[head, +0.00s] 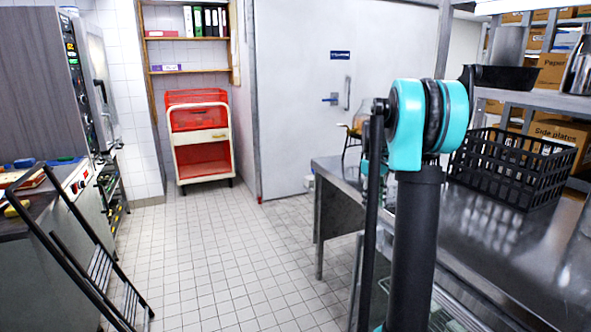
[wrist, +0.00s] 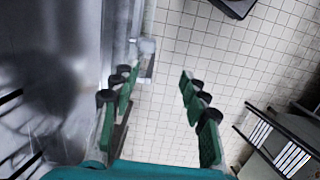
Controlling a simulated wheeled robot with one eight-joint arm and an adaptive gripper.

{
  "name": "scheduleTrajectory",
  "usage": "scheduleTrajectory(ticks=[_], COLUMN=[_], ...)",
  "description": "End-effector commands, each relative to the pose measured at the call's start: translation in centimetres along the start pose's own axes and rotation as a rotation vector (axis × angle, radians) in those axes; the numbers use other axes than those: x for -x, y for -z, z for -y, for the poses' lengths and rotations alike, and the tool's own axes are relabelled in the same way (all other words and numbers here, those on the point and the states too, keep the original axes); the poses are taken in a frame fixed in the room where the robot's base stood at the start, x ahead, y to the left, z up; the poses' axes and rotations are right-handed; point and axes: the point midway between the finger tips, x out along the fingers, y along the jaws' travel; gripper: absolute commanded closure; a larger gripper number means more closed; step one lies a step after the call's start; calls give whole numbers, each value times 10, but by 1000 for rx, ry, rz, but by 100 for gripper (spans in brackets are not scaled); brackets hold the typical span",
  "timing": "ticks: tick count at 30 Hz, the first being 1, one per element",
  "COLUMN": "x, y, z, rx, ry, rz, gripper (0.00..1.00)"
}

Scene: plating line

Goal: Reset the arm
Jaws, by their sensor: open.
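My gripper (wrist: 157,85) shows in the wrist view with its two green and black fingers spread apart. Nothing is between the fingers; tiled floor shows through the gap. In the head view my teal and black arm stands upright right of centre, in front of the steel table (head: 490,235). The gripper itself cannot be made out in the head view, where the arm hides part of the table.
A black crate (head: 508,165) stands on the steel table. A red and cream cart (head: 203,140) stands by the back wall. A black stepladder (head: 98,270) leans at the left near the counter. The tiled floor (head: 230,250) between is clear.

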Motion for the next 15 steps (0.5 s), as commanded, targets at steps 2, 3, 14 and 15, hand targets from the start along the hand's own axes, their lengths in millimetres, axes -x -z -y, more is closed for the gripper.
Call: scheduleTrajectory(ticks=[2, 3, 14, 15], x=[-8, -13, -76, -84], y=[-16, -24, -110, -121], z=[24, 36, 138, 149], rx=[-23, -36, -172, -187], ry=[-13, -21, -51, -51], rz=[-36, -58, -259, -282], gripper=[55, 55, 55, 55])
